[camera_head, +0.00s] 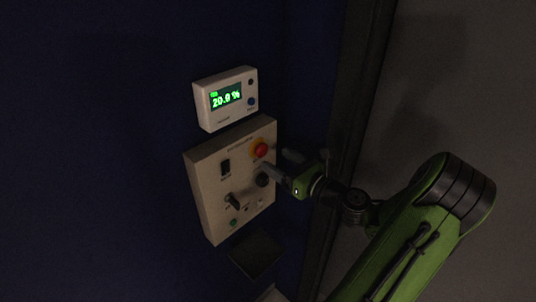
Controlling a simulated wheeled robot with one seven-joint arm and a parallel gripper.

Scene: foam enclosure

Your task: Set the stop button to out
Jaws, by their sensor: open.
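The stop button (261,150) is a red mushroom head on a yellow ring. It sits at the upper right of the beige control panel (206,192) on the dark blue wall. Whether it is in or out cannot be told from this view. My gripper (279,163) is open, with one finger just below the button and the other to its right. The fingers appear apart from the button, though the exact gap is unclear. My green arm reaches in from the lower right.
A white display box (205,108) reading 20.0 % hangs above the panel. The panel also carries a black switch (225,167), a dark knob (262,180), a lever (233,200) and a green button (234,222). A dark ledge (256,254) lies below. A dark post stands right.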

